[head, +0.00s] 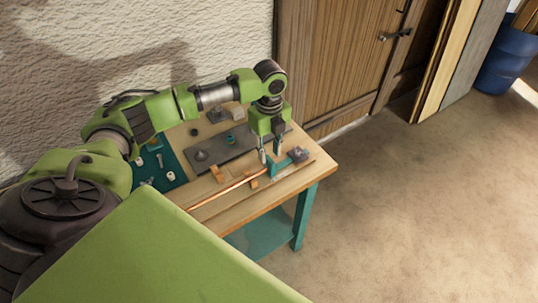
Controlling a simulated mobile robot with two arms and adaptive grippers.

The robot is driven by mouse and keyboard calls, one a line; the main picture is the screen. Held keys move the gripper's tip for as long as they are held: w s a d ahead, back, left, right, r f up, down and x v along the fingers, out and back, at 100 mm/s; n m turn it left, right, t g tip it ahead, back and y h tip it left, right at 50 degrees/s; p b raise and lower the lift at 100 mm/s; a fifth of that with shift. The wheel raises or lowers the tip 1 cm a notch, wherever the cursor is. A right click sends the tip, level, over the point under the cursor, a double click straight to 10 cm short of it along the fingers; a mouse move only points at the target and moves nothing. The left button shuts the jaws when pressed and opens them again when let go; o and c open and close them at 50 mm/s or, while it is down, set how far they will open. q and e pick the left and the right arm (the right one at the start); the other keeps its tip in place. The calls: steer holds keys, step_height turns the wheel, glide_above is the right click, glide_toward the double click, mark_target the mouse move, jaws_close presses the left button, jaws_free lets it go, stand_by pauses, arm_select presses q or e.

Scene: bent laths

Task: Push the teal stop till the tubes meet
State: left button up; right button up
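My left gripper (270,158) points down over the right end of the workbench. Its two fingers are apart, with nothing visible between them, just above and beside the teal stop (283,169). At this size I cannot tell whether a finger touches the stop. A thin copper tube (232,187) lies along the bench's front, its right end near the stop. I cannot make out a second tube or any joint. My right gripper is not in view.
Small orange-brown blocks (217,173) stand by the tube. A dark block (298,155) is right of the stop. A dark grey mat (240,142) and teal mat (160,165) with small parts lie behind. A wooden door (335,60) and blue bin (505,65) stand beyond; the right floor is clear.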

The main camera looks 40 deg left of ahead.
mark_target(268, 160)
arm_select(q)
step_height(268, 160, up, 9)
steer(key=shift+a, duration=0.2)
steer(key=shift+s, duration=0.1)
stand_by(0.4)
